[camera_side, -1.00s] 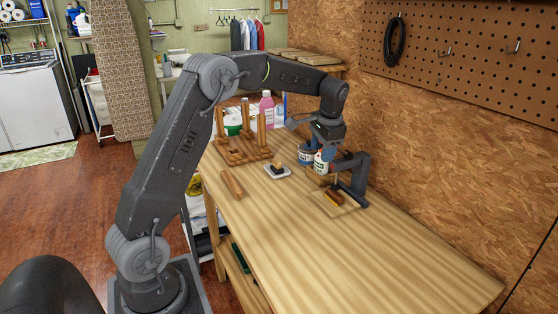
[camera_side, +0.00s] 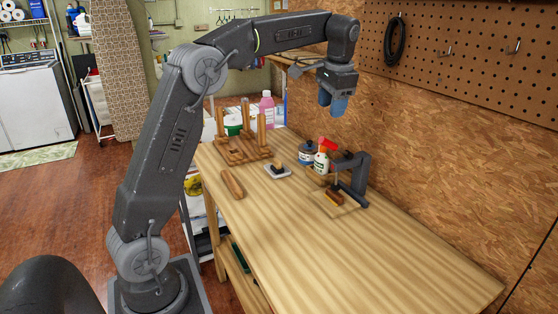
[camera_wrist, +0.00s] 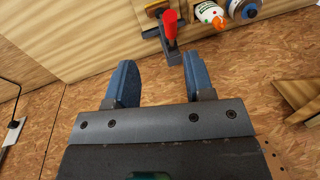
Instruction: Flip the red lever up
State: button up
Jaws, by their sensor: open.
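The red lever (camera_side: 327,144) belongs to a dark grey clamp (camera_side: 359,180) on the workbench. In the side view it slants up and left from the clamp's arm, overlapping a white bottle in the picture. In the wrist view, the red lever (camera_wrist: 170,24) shows at top centre, beyond the fingertips and apart from them. My gripper (camera_side: 333,107) hangs above the clamp with its blue fingers pointing down. In the wrist view, my gripper (camera_wrist: 157,72) is open with nothing between its fingers. A brown block (camera_side: 334,196) sits under the clamp's arm.
A wooden rack (camera_side: 243,152), a small block on a pale pad (camera_side: 278,170) and a wooden rod (camera_side: 232,184) lie farther left. The bench's front (camera_side: 360,240) is clear. A particle-board wall (camera_side: 440,150) rises behind.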

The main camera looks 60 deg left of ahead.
jog(key=s+d+f+t, duration=0.1)
jog(key=s+d+t, duration=0.1)
jog(key=s+d, duration=0.5)
jog(key=s+d+f+t+h, duration=0.1)
jog(key=s+d, duration=0.6)
jog(key=s, duration=0.7)
jog(key=shift+s+d+f+n+t, duration=0.15)
jog(key=shift+s+f+n+t, duration=0.2)
jog(key=shift+f+t, duration=0.35)
notch_tip(320, 180, up, 4)
jog(key=m+g, duration=0.1)
jog(key=g, duration=0.4)
send_over(327, 143)
jog(key=d, duration=0.1)
jog(key=shift+y, duration=0.4)
jog(key=f, duration=0.4)
jog(key=a+f, duration=0.1)
jog(key=f, duration=0.3)
jog(key=a+f, duration=0.1)
jog(key=f, duration=0.4)
jog(key=shift+w+f, duration=0.1)
jog(key=shift+w, duration=0.3)
jog(key=shift+c, duration=0.4)
